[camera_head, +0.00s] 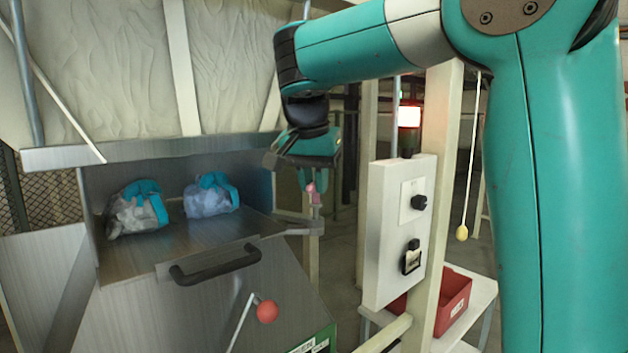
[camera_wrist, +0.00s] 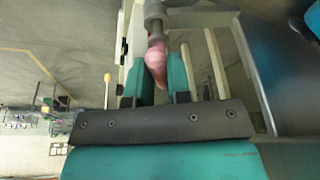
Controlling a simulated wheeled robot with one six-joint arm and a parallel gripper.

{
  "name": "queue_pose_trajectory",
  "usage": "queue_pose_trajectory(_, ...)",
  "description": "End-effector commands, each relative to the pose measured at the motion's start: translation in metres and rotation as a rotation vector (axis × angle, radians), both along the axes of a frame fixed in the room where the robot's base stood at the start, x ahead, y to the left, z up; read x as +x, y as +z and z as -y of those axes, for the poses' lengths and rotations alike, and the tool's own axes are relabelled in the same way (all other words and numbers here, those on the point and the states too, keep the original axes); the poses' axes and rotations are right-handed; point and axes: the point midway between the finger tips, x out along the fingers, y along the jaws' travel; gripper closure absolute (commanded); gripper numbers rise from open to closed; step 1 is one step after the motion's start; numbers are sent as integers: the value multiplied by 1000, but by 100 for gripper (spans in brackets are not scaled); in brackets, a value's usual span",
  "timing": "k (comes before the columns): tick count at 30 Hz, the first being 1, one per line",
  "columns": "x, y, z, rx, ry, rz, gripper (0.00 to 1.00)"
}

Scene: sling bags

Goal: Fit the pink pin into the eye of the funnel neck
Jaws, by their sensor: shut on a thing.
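The pink pin (camera_head: 315,195) hangs below my gripper (camera_head: 309,180) in the head view, at the right side of the metal hopper. My gripper is shut on it. In the wrist view, the pink pin (camera_wrist: 156,62) shows between the two teal fingers of my gripper (camera_wrist: 160,78). A grey metal fitting (camera_wrist: 154,22) lies just beyond the pin there and looks like part of the funnel neck. In the head view, a metal bracket (camera_head: 300,220) sits just below the pin. I cannot tell whether the pin's tip is in the eye.
Two sling bags (camera_head: 137,214) (camera_head: 208,201) lie in the open hopper. The hopper front has a dark handle (camera_head: 215,268), and a lever with a red ball (camera_head: 267,312). A control box (camera_head: 398,230) on a post stands close right of my gripper. A red bin (camera_head: 452,298) sits on a shelf.

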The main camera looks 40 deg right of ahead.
Motion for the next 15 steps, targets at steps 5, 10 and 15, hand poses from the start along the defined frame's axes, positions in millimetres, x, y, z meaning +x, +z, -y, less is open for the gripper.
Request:
queue_pose_trajectory(5, 0, -6, 0, 0, 0, 0, 100)
queue_pose_trajectory(10, 0, -10, 0, 0, 0, 0, 100)
queue_pose_trajectory(15, 0, -14, 0, 0, 0, 0, 100)
